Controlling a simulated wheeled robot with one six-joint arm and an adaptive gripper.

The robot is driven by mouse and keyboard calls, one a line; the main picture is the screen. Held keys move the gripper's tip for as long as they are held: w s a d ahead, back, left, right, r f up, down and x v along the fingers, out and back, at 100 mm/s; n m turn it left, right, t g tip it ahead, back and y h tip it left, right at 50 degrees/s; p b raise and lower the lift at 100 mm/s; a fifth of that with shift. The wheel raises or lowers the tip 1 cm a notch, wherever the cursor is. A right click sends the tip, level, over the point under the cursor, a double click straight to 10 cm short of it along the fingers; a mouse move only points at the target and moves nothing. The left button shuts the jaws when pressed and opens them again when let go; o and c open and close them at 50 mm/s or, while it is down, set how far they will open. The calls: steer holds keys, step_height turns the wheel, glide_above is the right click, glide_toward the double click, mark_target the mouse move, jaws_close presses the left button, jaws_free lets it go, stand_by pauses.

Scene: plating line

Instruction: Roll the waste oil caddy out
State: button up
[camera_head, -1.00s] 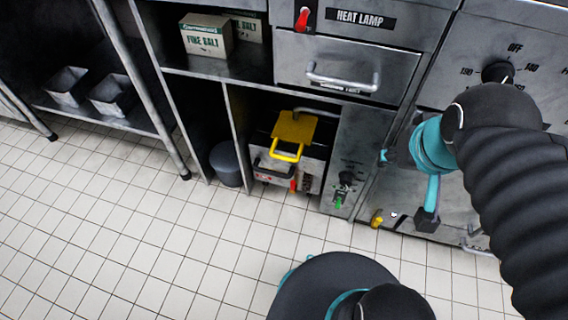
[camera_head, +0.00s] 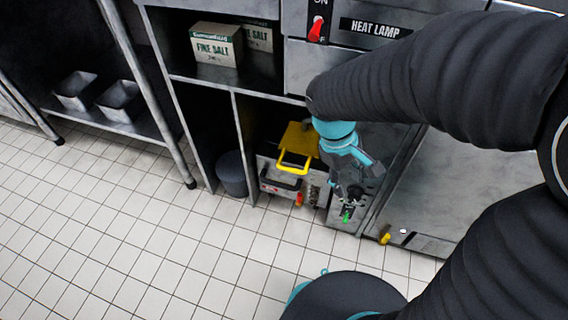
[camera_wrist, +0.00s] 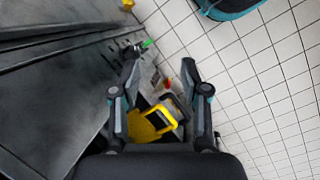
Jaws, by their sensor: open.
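The waste oil caddy (camera_head: 268,181) is a metal box with a yellow lid and yellow handle, standing in the low bay under the counter. A dark bail and a red part show on its front. In the wrist view its yellow lid (camera_wrist: 146,126) lies between and beyond my fingers, partly hidden by my gripper body. My gripper (camera_head: 352,196) is in front of the fryer panel, just right of the caddy and apart from it as far as I can tell. In the wrist view my gripper (camera_wrist: 160,62) has its fingers spread, with nothing held.
A dark grey bin (camera_head: 231,173) stands left of the caddy, past a thin divider (camera_head: 243,150). A control panel with a green switch (camera_head: 346,216) is right of the bay. A yellow valve (camera_head: 385,238) sits low there. Tiled floor (camera_head: 190,250) in front is clear.

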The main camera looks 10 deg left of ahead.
steer(key=w+a+f+n+h, duration=0.2)
steer(key=a+f+n+h, duration=0.35)
steer(key=f+n, duration=0.35)
steer(key=n+t+b, duration=0.2)
steer(key=n+t, duration=1.6)
steer(key=n, duration=1.1)
glide_toward(279, 183)
steer(key=x, duration=0.6)
steer(key=f+x, duration=0.1)
steer(key=x, duration=0.3)
steer(key=shift+w+p, duration=0.1)
steer(key=shift+p, duration=0.3)
jaws_close()
